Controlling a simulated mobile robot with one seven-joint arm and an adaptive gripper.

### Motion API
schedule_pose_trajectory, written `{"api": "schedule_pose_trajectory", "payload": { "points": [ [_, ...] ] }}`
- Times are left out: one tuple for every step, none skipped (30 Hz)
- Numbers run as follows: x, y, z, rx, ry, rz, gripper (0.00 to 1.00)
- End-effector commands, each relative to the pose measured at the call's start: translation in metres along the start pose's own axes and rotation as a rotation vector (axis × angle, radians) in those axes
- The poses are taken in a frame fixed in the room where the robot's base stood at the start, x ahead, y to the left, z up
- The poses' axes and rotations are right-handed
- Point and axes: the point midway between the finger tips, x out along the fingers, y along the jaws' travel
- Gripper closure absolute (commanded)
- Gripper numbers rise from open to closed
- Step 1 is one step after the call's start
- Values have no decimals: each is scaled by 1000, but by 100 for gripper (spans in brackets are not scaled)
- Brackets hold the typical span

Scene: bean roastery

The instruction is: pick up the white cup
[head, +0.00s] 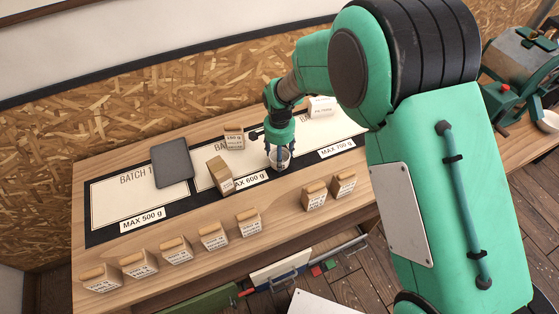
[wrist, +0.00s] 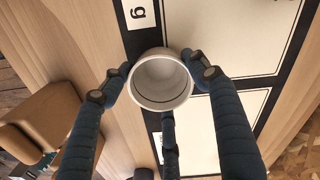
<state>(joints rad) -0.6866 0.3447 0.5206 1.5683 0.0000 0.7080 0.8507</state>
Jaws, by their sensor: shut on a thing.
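The white cup (wrist: 162,78) is in the middle of the wrist view, seen from above into its open, empty-looking inside. My gripper (wrist: 160,84) has its dark blue fingers closed around the cup, with fingertips against its left and right sides and another finger at the near side. In the head view my gripper (head: 279,152) points down over the middle of the bench, and the cup (head: 285,157) is partly hidden by its fingers. I cannot tell whether the cup touches the bench or is slightly above it.
The wooden bench (head: 180,222) carries marked batch mats (head: 118,199). A grey slab (head: 172,163) lies at left. A brown block (head: 219,173) and a box (head: 234,138) stand left of my gripper. Several labelled bags, such as one (head: 249,222), line the front edge. A white box (head: 321,106) stands behind.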

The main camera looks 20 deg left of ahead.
Motion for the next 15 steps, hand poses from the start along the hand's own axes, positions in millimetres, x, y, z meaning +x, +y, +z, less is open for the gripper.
{"api": "schedule_pose_trajectory", "payload": {
  "points": [
    [0, 0, 0, 0, 0, 0, 73],
    [0, 0, 0, 0, 0, 0, 73],
    [0, 0, 0, 0, 0, 0, 73],
    [-1, 0, 0, 0, 0, -1, 73],
    [-2, 0, 0, 0, 1, -1, 73],
    [-3, 0, 0, 0, 1, -1, 73],
    [-4, 0, 0, 0, 1, -1, 73],
    [-6, 0, 0, 0, 1, -1, 73],
    [-9, -1, -1, 0, 2, -2, 73],
    [-12, -1, -1, 0, 2, -2, 73],
    [-15, -1, -1, 0, 2, -2, 73],
    [-20, -1, -1, 0, 2, -2, 73],
    [-24, -1, -1, 0, 2, -2, 73],
    [-27, -1, -1, 0, 2, -2, 73],
    [-33, -1, -1, 0, 2, -2, 73]
  ]
}}
